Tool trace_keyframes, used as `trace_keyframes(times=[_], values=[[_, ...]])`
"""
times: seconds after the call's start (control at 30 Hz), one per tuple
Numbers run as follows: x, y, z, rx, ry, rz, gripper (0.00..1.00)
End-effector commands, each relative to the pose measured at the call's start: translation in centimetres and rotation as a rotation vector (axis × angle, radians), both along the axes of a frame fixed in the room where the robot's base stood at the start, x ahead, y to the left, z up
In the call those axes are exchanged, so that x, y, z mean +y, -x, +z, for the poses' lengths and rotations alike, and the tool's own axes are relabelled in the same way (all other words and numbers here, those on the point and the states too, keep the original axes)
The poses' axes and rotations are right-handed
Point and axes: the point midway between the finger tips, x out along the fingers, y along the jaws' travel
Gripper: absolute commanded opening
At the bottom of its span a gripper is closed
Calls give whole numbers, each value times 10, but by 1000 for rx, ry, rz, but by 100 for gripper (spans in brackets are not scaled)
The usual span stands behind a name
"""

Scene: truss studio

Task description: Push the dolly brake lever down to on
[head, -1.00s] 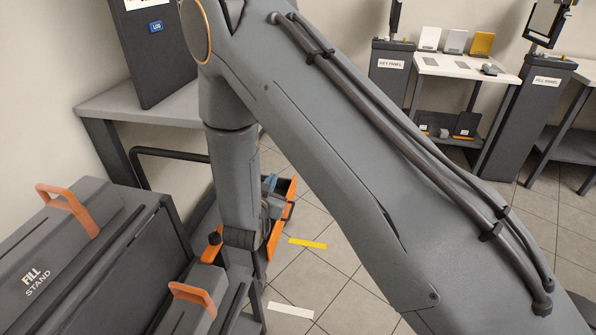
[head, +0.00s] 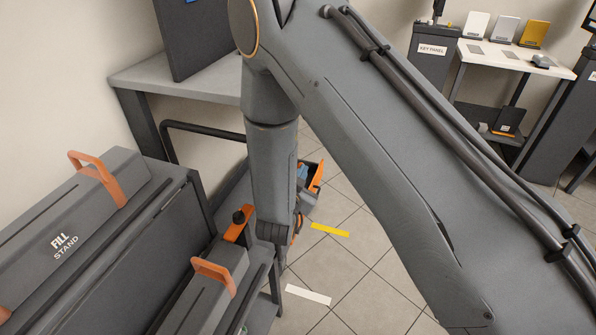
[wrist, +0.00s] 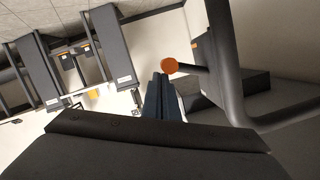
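In the wrist view, an orange round knob (wrist: 169,66) sits on the end of a short dark rod, which I take to be the brake lever. The rod runs left from a thick dark tube (wrist: 222,60). My gripper (wrist: 159,78) has its blue-grey fingers together, with nothing seen between them. Their tips appear very close beside the knob; I cannot tell whether they touch. The wrist picture looks upside down, and the lever's setting cannot be read. In the head view my arm hides the gripper and most of the dolly area; an orange part (head: 315,177) shows past it.
The fill stand (head: 75,215) with orange handles fills the lower left. A grey table (head: 185,80) stands behind, with a black tube rail (head: 200,130) below it. The key panel (head: 432,55) and a white-topped table (head: 510,60) stand at the back right. Tiled floor is open in the middle.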

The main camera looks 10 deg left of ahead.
Motion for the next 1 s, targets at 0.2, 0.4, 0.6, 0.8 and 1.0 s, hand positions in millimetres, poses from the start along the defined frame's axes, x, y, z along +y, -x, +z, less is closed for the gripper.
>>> trace_keyframes(times=[0.2,0.4,0.6,0.8,1.0], values=[[2,2,-2,6,1,4,0],[-1,2,2,7,2,5,0],[-15,3,24,2,1,0,0],[-19,24,36,3,1,7,0],[-16,63,43,2,1,6,0]])
